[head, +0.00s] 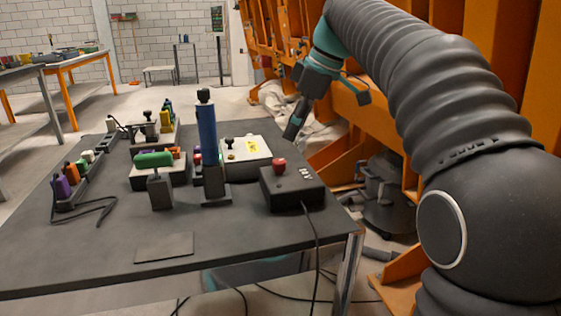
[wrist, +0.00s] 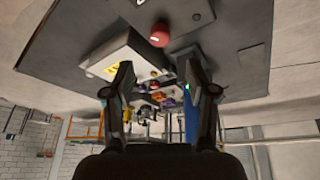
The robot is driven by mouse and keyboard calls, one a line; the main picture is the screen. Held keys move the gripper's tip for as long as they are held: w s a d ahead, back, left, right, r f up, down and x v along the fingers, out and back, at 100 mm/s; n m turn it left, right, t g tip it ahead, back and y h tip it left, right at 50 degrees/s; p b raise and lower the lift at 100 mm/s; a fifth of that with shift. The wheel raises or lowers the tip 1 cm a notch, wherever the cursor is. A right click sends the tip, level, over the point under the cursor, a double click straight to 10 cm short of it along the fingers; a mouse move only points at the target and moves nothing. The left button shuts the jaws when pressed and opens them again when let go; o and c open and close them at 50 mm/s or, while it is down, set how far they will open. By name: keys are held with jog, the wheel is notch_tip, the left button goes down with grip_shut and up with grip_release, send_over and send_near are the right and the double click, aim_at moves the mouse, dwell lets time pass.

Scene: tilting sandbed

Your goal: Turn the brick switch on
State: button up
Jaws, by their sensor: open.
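No switch is plainly marked as the brick switch, and I cannot tell which one it is. A black box (head: 292,190) carries a red button (head: 279,164), which also shows in the wrist view (wrist: 160,35). A white box (head: 262,150) with a yellow label and small knobs stands behind it. A dark strip at the table's left holds purple (head: 61,187), orange (head: 72,172), green and white pieces; their on or off state is too small to read. My gripper (head: 295,120) hangs past the table's right rear side; in the wrist view (wrist: 159,78) its fingers are apart and empty.
A tall blue cylinder (head: 207,135) stands upright mid-table. A green-handled box (head: 153,160) and a grey block (head: 160,190) stand to its left. The front of the dark table (head: 90,265) is mostly clear, with a flat plate (head: 165,247). Orange framework (head: 400,130) rises at the right.

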aim_at(279, 161)
jog(key=b+x, duration=0.1)
jog(key=x, duration=0.8)
grip_shut()
